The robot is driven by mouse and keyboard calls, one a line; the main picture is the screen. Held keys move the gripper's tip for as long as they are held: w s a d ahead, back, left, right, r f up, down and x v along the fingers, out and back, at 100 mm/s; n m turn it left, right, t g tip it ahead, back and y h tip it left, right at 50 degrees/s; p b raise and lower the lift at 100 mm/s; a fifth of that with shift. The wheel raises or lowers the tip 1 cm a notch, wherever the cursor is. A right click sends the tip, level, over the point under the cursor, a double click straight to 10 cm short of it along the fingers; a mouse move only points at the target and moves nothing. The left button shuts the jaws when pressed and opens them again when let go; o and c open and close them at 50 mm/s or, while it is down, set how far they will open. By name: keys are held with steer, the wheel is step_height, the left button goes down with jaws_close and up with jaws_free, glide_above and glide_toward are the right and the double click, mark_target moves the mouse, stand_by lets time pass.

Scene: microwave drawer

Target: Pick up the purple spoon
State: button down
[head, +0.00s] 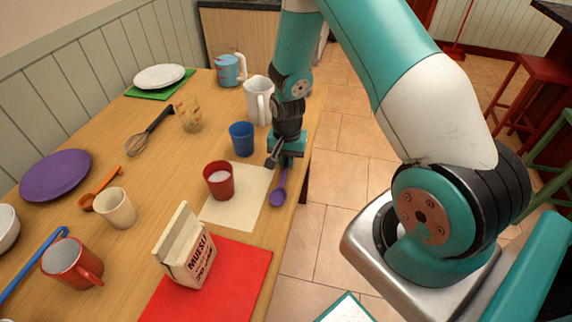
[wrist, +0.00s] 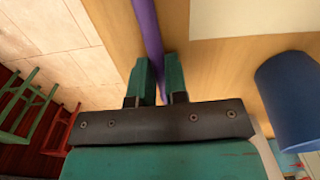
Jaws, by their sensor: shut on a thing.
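The purple spoon (head: 279,191) is at the right edge of the wooden table, beside the cream mat. Its bowl points toward the front of the table and its handle runs up to my gripper (head: 279,160). In the wrist view, the purple handle (wrist: 149,40) passes down between the two teal fingers of my gripper (wrist: 158,80). My gripper is shut on the handle, low over the table edge. Whether the spoon touches the table cannot be told.
A blue cup (head: 242,139) stands close to the left of my gripper. A red cup (head: 218,181) stands on the cream mat (head: 246,208). A white pitcher (head: 258,100) is behind. A muesli carton (head: 186,250) stands in front. Open floor lies right of the table.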

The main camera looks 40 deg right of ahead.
step_height(320, 180, up, 20)
steer(key=n, duration=0.4)
glide_toward(287, 162)
step_height(287, 162, up, 2)
steer(key=a, duration=0.3)
steer(key=a+f+n, duration=0.1)
steer(key=f+n, duration=0.1)
steer(key=f, duration=0.1)
steer(key=s+f+n, duration=0.1)
steer(key=f+n, duration=0.1)
steer(key=f, duration=0.1)
steer(key=s+a+f+n+p, duration=0.1)
steer(key=f, duration=0.2)
steer(key=shift+s+a+n, duration=0.15)
steer(key=shift+a+n, duration=0.2)
steer(key=shift+n, duration=0.05)
steer(key=shift+d, duration=0.1)
